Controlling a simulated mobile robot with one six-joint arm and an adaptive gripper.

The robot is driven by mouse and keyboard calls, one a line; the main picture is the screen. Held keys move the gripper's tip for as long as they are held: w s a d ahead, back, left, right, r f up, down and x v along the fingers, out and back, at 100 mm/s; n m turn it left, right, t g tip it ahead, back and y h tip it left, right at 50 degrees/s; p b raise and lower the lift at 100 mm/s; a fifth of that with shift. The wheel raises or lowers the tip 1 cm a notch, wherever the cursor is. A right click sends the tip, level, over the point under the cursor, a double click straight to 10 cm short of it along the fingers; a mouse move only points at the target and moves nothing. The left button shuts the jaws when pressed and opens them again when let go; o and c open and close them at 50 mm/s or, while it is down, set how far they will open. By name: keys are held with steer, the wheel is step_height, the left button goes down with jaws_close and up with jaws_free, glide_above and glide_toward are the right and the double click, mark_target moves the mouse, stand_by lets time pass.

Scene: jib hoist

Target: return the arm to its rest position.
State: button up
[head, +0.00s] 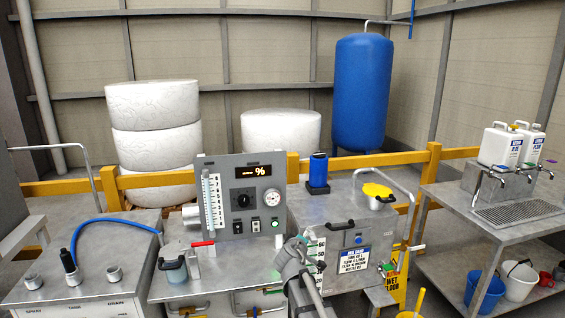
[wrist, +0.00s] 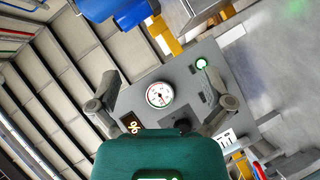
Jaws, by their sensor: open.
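My gripper (wrist: 158,78) is open in the wrist view, its two grey fingers spread wide with nothing between them. Beyond the fingers is the grey control panel (wrist: 180,75), tilted in this view, with its round gauge (wrist: 159,95) and a lit green button (wrist: 201,63). In the head view my grey arm (head: 296,272) rises from the bottom middle, in front of the benches and to the right of the panel (head: 240,165). The finger opening is hard to make out there.
A grey box with a white sign (head: 354,260) stands just right of my arm. A bench with a blue hose (head: 100,226) is at left. A steel table (head: 450,195) with white jugs (head: 500,145) is at right. A yellow rail (head: 150,180) runs behind.

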steer(key=s+d+f+m+g+p, duration=0.1)
steer(key=s+d+f+m+g, duration=0.3)
steer(key=s, duration=0.3)
steer(key=s+d+f+m+g, duration=0.3)
steer(key=s+d+f+g, duration=0.1)
steer(key=s+d, duration=0.3)
steer(key=s+f+m+g+y, duration=0.2)
steer(key=s+g, duration=0.4)
steer(key=s, duration=0.9)
steer(key=shift+s+a+f+m+y+p, duration=0.15)
steer(key=shift+a+f+m+y+p, duration=0.35)
steer(key=shift+y, duration=0.6)
steer(key=shift+f, duration=0.15)
stand_by(0.7)
steer(key=w+a+n+t+y+b, duration=0.2)
steer(key=w+a+t+b, duration=0.4)
steer(key=w, duration=0.6)
steer(key=w+a+n+t+y+b, duration=0.15)
steer(key=w+a+t, duration=0.25)
steer(key=w+a, duration=0.6)
steer(key=w+a+r+t+y+b, duration=0.1)
steer(key=w+a+r+t+b, duration=0.7)
steer(key=w+a+r+t, duration=0.2)
steer(key=w+a+t, duration=0.2)
steer(key=a, duration=0.1)
steer(key=shift+b, duration=0.3)
